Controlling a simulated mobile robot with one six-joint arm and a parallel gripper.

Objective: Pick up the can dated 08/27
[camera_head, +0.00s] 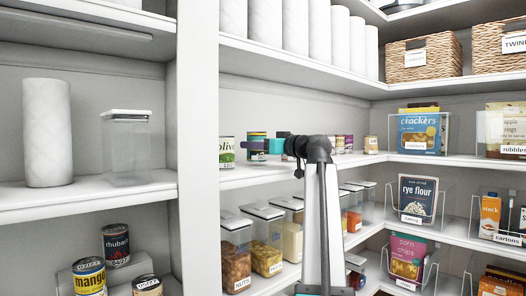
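Several cans are in view. A mango can (90,277) and a dark rhubarb can (116,246) stand at the lower left, the rhubarb one higher on a step. Each has a small date on its lower label, too small to read surely. Another can (147,285) is cut off by the bottom edge. On the middle shelf stand an olive can (227,151), a teal-banded can (256,152) and smaller cans (345,143). My gripper (264,146), with teal parts, is at the teal-banded can, partly overlapping it. Whether its fingers grip that can is unclear.
My arm rises in front of the middle shelf (255,174) and hides part of it. A white upright post (198,150) divides the left shelves from the others. Clear containers (236,252) stand below; paper towel rolls (264,35) stand above.

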